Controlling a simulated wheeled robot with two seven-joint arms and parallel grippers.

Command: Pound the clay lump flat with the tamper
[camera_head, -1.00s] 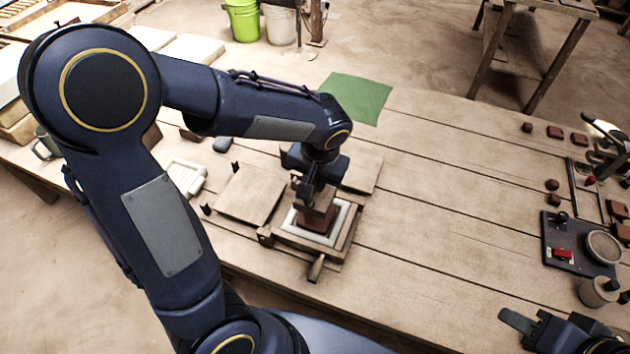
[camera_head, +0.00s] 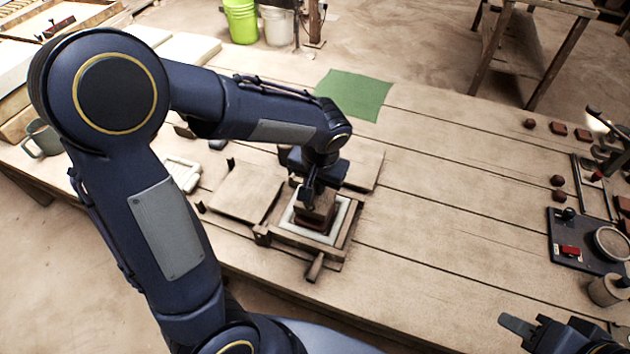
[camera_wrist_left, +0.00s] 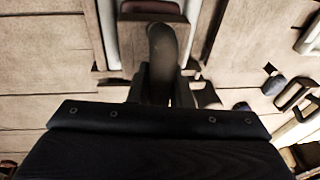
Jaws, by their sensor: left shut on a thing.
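My left gripper (camera_head: 312,188) is shut on the wooden tamper (camera_head: 316,208) above the mould frame (camera_head: 335,248) on the bench. The tamper's block is inside or just over the pale square rim. The dark red-brown clay (camera_head: 311,224) shows only as a strip under it; whether they touch is unclear. In the left wrist view the dark rounded tamper handle (camera_wrist_left: 162,55) sits between the fingers, with a red-brown strip of clay (camera_wrist_left: 150,8) beyond. My right gripper (camera_head: 530,326) is at the lower right, apparently open and empty, partly cut off.
A wooden board (camera_head: 245,193) lies left of the mould, and a green mat (camera_head: 355,93) behind. A black plate with a round dish (camera_head: 612,243) and several brown pieces stand at the right. The bench middle right of the mould is clear.

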